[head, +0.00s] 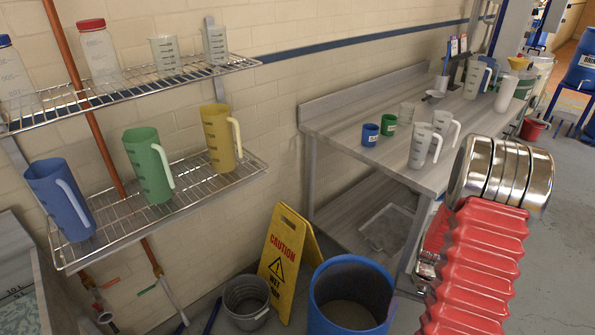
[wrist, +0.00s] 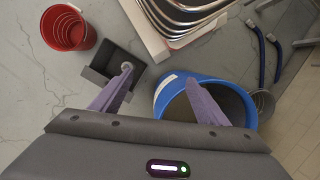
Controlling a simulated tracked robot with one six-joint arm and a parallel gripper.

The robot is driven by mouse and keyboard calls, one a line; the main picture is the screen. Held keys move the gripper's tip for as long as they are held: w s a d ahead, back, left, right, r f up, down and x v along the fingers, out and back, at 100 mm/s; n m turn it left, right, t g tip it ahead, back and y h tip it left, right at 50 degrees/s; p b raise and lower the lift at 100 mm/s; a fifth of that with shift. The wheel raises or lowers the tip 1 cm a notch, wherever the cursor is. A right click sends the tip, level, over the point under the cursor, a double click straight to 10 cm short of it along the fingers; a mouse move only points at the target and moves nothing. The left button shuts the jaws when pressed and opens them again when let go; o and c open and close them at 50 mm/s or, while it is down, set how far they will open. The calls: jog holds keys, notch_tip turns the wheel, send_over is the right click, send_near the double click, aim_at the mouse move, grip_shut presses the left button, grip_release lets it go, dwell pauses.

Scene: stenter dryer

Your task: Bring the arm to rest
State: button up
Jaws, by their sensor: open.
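My gripper (wrist: 160,76) shows in the wrist view as two purple fingers spread apart, with a clear gap and nothing between them. It points down over the floor. The right finger overlaps a blue barrel (wrist: 168,90) in the picture; I cannot tell how far above it the finger is. The left finger overlaps a dark grey box-like part. In the head view my arm's red ribbed sleeve and metal rings stand at the right, in front of the table; my gripper is hidden there.
The blue barrel stands open on the floor, beside a grey bucket (head: 247,303) and a yellow caution sign (head: 282,262). Wire shelves with jugs hang at left. A steel table (head: 345,128) holds cups and jugs. A red bucket (wrist: 68,28) stands on the floor.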

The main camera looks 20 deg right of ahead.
jog(key=s+a+r+n+t, duration=0.1)
jog(key=a+r+n+t, duration=0.1)
jog(key=a+r, duration=0.7)
jog(key=s+a+r+n+t+h, duration=0.1)
jog(key=a+r+n+t, duration=0.2)
jog(key=a+r, duration=0.6)
jog(key=s+a+r+n+t+h, duration=0.1)
jog(key=a+r, duration=0.8)
jog(key=r, duration=1)
jog(key=shift+a+r+n+t, duration=0.15)
jog(key=shift+r+n+t, duration=0.1)
jog(key=shift+n+t, duration=0.7)
jog(key=shift+c, duration=0.4)
